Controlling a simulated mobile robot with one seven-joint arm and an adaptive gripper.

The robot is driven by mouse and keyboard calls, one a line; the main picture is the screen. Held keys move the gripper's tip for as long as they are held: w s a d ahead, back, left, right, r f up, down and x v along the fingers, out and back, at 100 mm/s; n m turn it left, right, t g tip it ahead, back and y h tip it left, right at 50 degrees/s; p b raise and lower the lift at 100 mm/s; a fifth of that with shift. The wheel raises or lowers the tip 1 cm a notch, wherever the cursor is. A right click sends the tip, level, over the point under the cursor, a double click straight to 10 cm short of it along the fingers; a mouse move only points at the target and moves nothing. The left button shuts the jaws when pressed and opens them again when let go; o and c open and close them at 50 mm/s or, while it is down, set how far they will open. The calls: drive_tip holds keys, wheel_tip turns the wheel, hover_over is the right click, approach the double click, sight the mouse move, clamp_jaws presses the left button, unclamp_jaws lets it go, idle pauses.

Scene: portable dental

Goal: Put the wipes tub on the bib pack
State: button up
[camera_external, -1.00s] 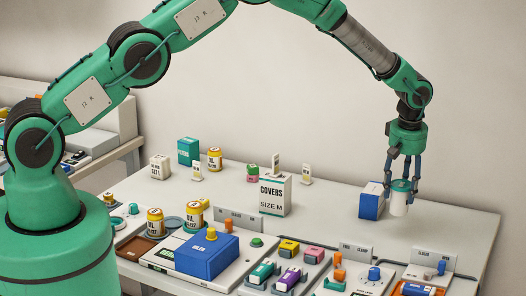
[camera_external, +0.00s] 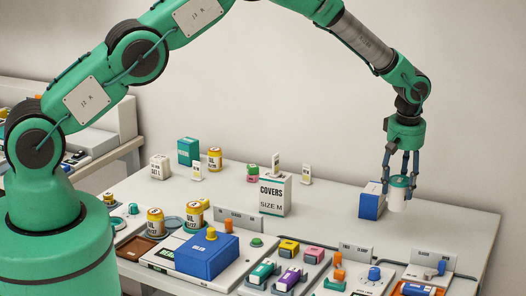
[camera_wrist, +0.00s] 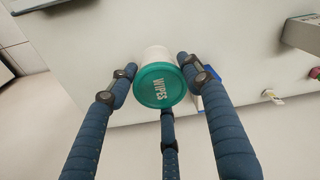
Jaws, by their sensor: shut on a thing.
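The wipes tub (camera_external: 398,196) is white with a green lid. My gripper (camera_external: 400,180) is shut on it from above, with fingers around its upper part, at the right of the table. A blue and white box (camera_external: 370,201) stands just left of the tub, partly hidden in the wrist view (camera_wrist: 206,76). I cannot read a label that identifies the bib pack.
A white COVERS box (camera_external: 274,195) stands at mid table. A large blue box (camera_external: 207,256) sits at the front left on a pale unit, with yellow tins (camera_external: 156,222) nearby. Small coloured items and stations line the front edge. The table right of the tub is clear (camera_external: 455,220).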

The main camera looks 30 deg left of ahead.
drive_tip(key=a+r+b, duration=0.3)
drive_tip(key=a+b, duration=0.1)
drive_tip(key=a, duration=1.4)
drive_tip(key=shift+s+a, duration=0.15)
drive_tip(key=shift+a, duration=0.2)
hover_over(374, 188)
drive_tip(key=shift+s+d+f+b, duration=0.1)
drive_tip(key=shift+f+b, duration=0.25)
drive_tip(key=shift+f, duration=0.4)
drive_tip(key=shift+f, duration=1.75)
drive_tip(key=shift+f, duration=0.15)
